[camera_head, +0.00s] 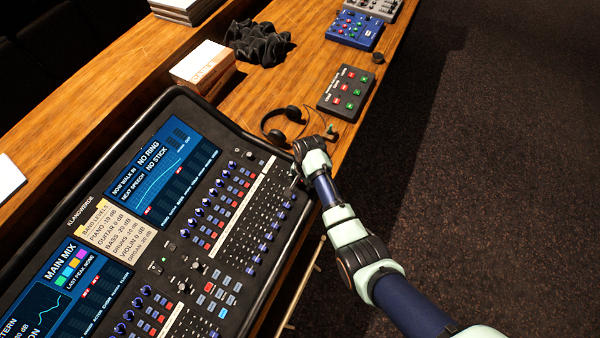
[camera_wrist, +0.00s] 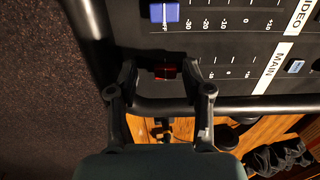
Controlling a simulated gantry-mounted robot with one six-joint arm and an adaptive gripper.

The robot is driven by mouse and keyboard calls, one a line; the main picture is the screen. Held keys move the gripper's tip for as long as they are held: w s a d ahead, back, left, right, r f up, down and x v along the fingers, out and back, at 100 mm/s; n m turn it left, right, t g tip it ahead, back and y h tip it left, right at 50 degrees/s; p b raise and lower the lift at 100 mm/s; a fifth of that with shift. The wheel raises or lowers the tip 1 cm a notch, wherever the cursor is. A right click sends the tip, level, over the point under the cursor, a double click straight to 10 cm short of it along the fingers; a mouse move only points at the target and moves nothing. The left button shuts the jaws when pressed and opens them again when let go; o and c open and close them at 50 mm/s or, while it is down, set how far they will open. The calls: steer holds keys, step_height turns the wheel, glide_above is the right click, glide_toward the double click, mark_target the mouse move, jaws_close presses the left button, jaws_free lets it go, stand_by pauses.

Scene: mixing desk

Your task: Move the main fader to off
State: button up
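The mixing desk (camera_head: 225,285) fills the lower left of the head view. In the wrist view, a red fader cap (camera_wrist: 165,71) sits in the row labelled MAIN (camera_wrist: 271,68), at the left end of its scale. Its exact mark is hidden. My gripper (camera_wrist: 162,70) has one finger on each side of the red cap, with visible gaps, so it is open. Whether a finger touches the cap is unclear. In the head view, my gripper (camera_head: 297,172) is at the desk's upper right edge and hides the red cap.
Black headphones (camera_head: 284,122) and a button box (camera_head: 346,93) lie on the wooden table beyond the desk. The dark floor lies to the right.

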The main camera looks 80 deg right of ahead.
mark_target(304, 186)
steer(key=shift+r, duration=0.1)
step_height(304, 186, up, 12)
steer(key=s, duration=0.1)
stand_by(0.4)
steer(key=shift+a, duration=0.1)
stand_by(0.4)
